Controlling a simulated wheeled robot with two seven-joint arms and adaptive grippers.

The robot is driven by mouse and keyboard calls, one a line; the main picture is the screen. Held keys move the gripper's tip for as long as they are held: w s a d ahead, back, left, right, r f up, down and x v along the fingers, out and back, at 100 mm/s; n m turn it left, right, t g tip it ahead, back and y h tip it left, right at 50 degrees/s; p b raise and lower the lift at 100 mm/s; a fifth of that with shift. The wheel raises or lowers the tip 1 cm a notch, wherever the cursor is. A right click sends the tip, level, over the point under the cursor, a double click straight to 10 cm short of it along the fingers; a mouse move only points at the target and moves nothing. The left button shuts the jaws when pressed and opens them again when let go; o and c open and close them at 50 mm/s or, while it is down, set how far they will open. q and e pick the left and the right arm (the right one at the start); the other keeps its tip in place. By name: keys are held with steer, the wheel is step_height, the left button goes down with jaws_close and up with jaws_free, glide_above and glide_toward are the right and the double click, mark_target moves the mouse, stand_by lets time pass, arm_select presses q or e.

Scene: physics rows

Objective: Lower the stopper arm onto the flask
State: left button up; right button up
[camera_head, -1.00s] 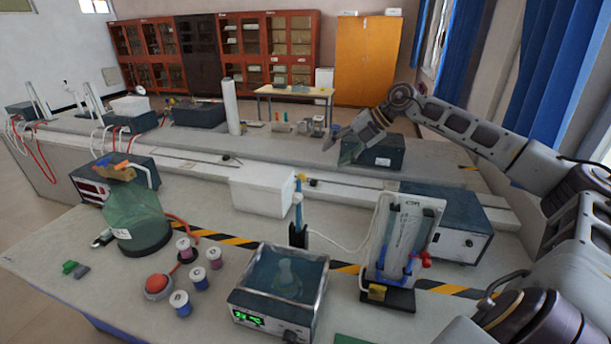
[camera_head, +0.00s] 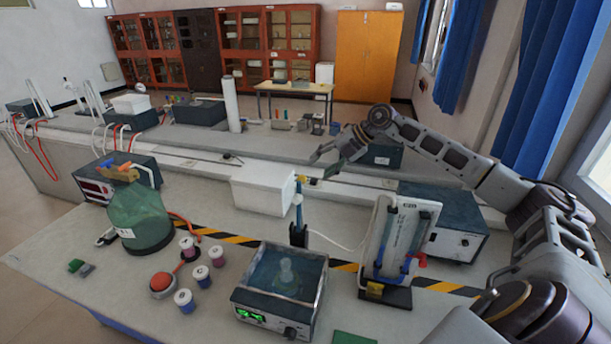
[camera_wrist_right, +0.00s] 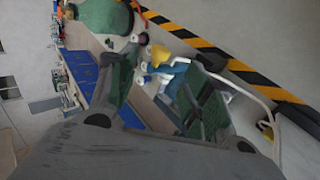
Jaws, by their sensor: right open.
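A big green glass flask (camera_head: 140,220) stands at the left of the bench, with a brown, orange and blue fitting on its neck. A smaller clear flask (camera_head: 287,277) sits in the water bath. A blue upright with a yellow tip (camera_head: 298,208) stands behind the bath; I cannot tell whether it is the stopper arm. My right gripper (camera_head: 328,160) is open and empty above the bench, behind this upright. In the right wrist view the fingers (camera_wrist_right: 165,90) are apart, with the blue and yellow part (camera_wrist_right: 178,68) visible beyond them. My left gripper is not in view.
The water bath (camera_head: 262,311) has a green display. Several small spools and a red button (camera_head: 162,285) lie by the green flask.

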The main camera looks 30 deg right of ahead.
mark_target(305, 177)
steer(key=shift+p+x, duration=1.15)
steer(key=shift+x, duration=2.8)
steer(key=shift+c, duration=0.5)
jaws_close()
